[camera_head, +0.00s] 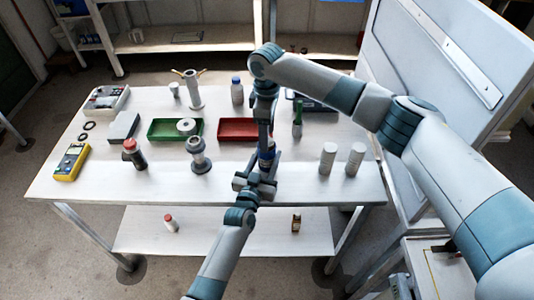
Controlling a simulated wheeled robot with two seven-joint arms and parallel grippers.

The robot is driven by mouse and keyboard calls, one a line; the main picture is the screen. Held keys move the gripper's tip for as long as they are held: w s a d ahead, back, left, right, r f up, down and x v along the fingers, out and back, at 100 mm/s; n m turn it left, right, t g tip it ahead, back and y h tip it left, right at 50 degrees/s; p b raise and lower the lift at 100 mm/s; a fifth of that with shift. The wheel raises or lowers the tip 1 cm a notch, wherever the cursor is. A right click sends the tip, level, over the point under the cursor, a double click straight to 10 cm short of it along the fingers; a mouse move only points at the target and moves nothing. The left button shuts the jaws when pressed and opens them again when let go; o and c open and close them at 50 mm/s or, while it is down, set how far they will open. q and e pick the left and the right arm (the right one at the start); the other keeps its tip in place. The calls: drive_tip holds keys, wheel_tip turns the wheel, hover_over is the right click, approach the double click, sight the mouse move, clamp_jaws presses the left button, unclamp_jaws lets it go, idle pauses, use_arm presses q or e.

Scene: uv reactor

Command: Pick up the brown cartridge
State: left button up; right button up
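I cannot clearly identify a brown cartridge. A small brownish bottle-like object (296,223) stands on the lower shelf. A dark cylinder with a red top (134,155) stands on the left of the tabletop. My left gripper (264,174) is low over the table's front middle. My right gripper (266,138) points down just behind it, close to a dark blue cylindrical item (266,150). The grippers and arm partly hide this item, and I cannot tell whether either one holds it. The finger gaps are too small and overlapped to read.
The table (90,185) holds a green tray (158,137), a red tray (232,136), a flanged grey fitting (198,160), two pale cylinders (328,160) and a yellow meter (70,163). A tall grey panel (450,60) stands at right.

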drive_tip(key=shift+f, duration=0.45)
clamp_jaws()
drive_tip(key=shift+r, duration=0.15)
wheel_tip(320, 180, up, 18)
idle(0.7)
use_arm(q)
drive_tip(key=o, duration=1.2)
